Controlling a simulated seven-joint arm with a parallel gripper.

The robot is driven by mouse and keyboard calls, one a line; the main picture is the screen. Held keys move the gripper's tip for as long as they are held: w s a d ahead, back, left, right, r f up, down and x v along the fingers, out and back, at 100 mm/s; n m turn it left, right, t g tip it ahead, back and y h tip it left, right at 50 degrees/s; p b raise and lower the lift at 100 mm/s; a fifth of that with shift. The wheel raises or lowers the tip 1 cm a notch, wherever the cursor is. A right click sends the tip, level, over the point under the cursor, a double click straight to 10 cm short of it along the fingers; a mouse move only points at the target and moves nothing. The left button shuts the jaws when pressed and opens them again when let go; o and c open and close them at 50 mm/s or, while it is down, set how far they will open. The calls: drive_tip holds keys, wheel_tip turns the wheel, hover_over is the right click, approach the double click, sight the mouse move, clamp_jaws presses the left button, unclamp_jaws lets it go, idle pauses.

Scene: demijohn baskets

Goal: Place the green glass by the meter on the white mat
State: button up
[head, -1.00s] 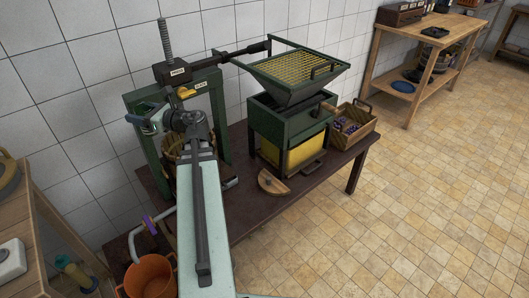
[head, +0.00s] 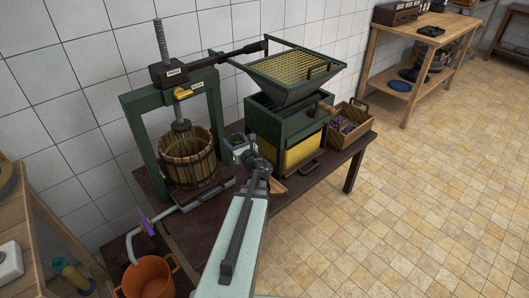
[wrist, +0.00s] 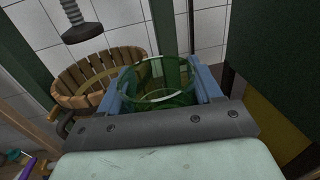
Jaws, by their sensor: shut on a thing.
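My gripper (head: 237,144) is between the screw press and the green crusher, above the dark table. In the wrist view its two blue fingers (wrist: 163,88) are shut on a green glass (wrist: 160,97), one on each side of it. The glass is see-through, with its open round rim facing up toward the camera. In the head view the glass is too small to make out clearly. I cannot pick out a meter or a white mat in either view.
The press's slatted basket (head: 187,160) stands left of my gripper; the crusher (head: 290,125) stands right. A grape crate (head: 350,128) is beyond it. An orange bucket (head: 147,277) is at the front left. A wooden workbench (head: 420,48) stands at the back right.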

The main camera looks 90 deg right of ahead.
drive_tip(key=s+f+m+g+h, duration=0.2)
drive_tip(key=s+f+m+g, duration=0.15)
drive_tip(key=s+f, duration=0.75)
hover_over(241, 167)
wheel_tip(241, 167, down, 5)
drive_tip(key=shift+n, duration=0.35)
drive_tip(key=shift+f, duration=2.35)
drive_tip(key=shift+w+d+f, duration=0.1)
drive_tip(key=shift+w+f, duration=0.05)
drive_tip(key=shift+f, duration=0.3)
drive_tip(key=shift+f, duration=0.15)
drive_tip(key=o, duration=1)
drive_tip(key=shift+c, duration=0.2)
